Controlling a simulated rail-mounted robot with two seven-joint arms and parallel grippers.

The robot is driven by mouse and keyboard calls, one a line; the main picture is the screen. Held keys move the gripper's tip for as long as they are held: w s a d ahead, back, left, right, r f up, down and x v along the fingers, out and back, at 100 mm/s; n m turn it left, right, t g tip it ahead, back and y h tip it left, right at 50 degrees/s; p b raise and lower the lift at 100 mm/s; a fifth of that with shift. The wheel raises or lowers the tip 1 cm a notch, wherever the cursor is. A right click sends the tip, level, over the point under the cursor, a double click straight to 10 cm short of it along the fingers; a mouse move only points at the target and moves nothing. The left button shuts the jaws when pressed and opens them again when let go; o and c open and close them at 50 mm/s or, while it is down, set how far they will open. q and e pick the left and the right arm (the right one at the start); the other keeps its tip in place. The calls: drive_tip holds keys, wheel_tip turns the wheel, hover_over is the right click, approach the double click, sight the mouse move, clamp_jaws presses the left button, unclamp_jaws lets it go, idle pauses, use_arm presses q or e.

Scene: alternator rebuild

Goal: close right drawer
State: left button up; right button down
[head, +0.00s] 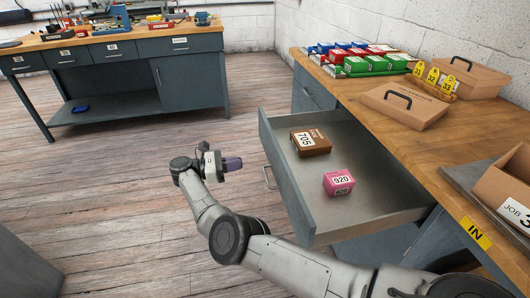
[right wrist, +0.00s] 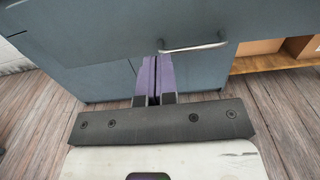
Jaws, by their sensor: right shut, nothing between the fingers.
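The right drawer (head: 362,212) is pulled far out from the bench on the right. A brown box marked 705 (head: 311,141) and a pink box marked 920 (head: 339,182) lie inside it. Its bar handle (head: 268,177) is on the grey front panel. My right gripper (head: 233,163) is outside the drawer, to the left of its front, with its purple fingers shut and empty. In the right wrist view, the shut fingers (right wrist: 153,78) point at the grey drawer front (right wrist: 110,45), close to the left end of the handle (right wrist: 195,48). Contact cannot be told. My left gripper is not in view.
The wooden bench top (head: 475,125) holds green, red and blue boxes (head: 372,63), yellow number tags (head: 433,80), cardboard lids (head: 404,105) and an open carton (head: 508,190). Another workbench (head: 130,60) stands at the back left. The wooden floor (head: 110,170) between is clear.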

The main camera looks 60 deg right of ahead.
sight(273, 158)
drive_tip(key=x, duration=0.7)
drive_tip(key=shift+s+d+f, duration=0.1)
drive_tip(key=shift+s+d, duration=0.15)
drive_tip(key=shift+s, duration=0.05)
drive_tip(key=shift+x, duration=0.8)
drive_tip(key=shift+s+d, duration=0.1)
